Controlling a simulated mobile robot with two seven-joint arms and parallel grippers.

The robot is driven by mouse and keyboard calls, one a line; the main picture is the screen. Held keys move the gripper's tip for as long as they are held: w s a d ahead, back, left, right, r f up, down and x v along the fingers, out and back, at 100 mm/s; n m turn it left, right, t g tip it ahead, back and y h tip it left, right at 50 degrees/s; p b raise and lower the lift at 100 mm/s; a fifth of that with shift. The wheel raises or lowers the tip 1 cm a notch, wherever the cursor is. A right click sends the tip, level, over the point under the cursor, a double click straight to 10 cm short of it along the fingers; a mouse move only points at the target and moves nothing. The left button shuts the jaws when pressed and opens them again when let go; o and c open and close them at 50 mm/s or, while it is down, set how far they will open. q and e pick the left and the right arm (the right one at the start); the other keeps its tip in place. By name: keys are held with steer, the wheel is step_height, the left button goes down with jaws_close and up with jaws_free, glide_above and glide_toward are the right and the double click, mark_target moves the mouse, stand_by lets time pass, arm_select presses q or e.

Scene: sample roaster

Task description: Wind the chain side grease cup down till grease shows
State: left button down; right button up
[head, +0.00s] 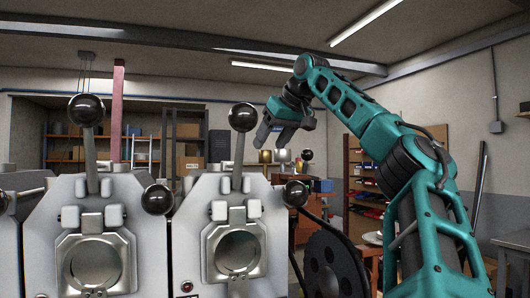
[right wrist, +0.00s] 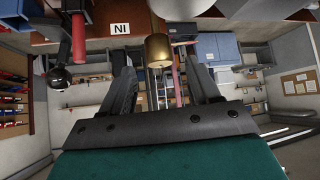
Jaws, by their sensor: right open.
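A brass-coloured cylindrical cup (right wrist: 158,50) shows in the right wrist view, beyond and between the fingers of my right gripper, with a gap on each side. In the head view, a small brass-coloured cup (head: 264,156) and a paler one (head: 282,156) stand behind the right-hand machine; I cannot tell for sure which is the grease cup of the task. My right gripper (head: 275,137) is open and empty above them, fingers pointing down. I see no grease. My left gripper is out of view.
Two grey machine fronts (head: 187,245) with black ball levers (head: 243,117) fill the lower left. A dark wheel (head: 335,268) stands at the right-hand machine's side. The wrist view shows a white "NI" label (right wrist: 120,29), a red handle (right wrist: 78,36) and a black ball (right wrist: 59,79).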

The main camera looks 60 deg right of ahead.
mark_target(265, 151)
steer(key=shift+x, duration=2.15)
steer(key=shift+c, duration=0.2)
steer(key=c, duration=0.9)
steer(key=shift+c, duration=0.2)
steer(key=shift+r+m+h, duration=0.1)
steer(key=shift+m+h, duration=0.3)
steer(key=shift+m, duration=0.2)
steer(key=m+g+h, duration=0.2)
steer(key=m, duration=0.1)
steer(key=shift+a+r, duration=0.1)
steer(key=shift+m+g+h, duration=0.9)
steer(key=shift+m+g, duration=0.5)
steer(key=shift+m, duration=0.8)
